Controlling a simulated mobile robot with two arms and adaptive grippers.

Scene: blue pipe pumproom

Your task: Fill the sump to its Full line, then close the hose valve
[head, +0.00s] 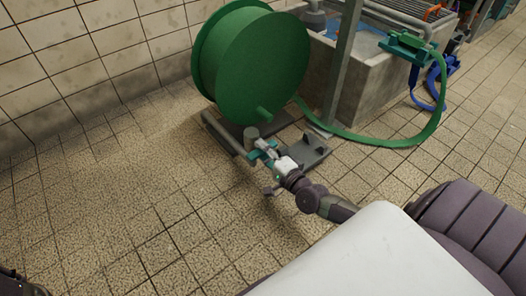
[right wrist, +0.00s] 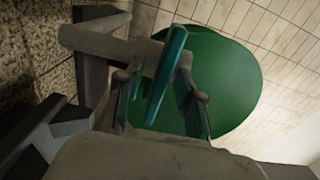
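The hose valve (head: 252,133) sits low at the foot of the green hose reel, a grey pipe fitting with a teal lever. In the right wrist view the teal lever (right wrist: 166,76) stands between the fingers. My right gripper (head: 262,152) is at the valve; its fingers (right wrist: 165,105) are apart, one on each side of the lever. I cannot tell whether either touches it. The sump (head: 352,82) is a concrete basin at the top right with bluish water (head: 369,33) inside. Its Full line cannot be made out.
The green reel (head: 262,65) stands on a grey base frame (head: 225,135) by the tiled wall. Its green hose (head: 400,141) loops over the floor to a teal fitting (head: 404,46) at the sump rim. A blue hose (head: 428,106) lies beyond. The left floor is clear.

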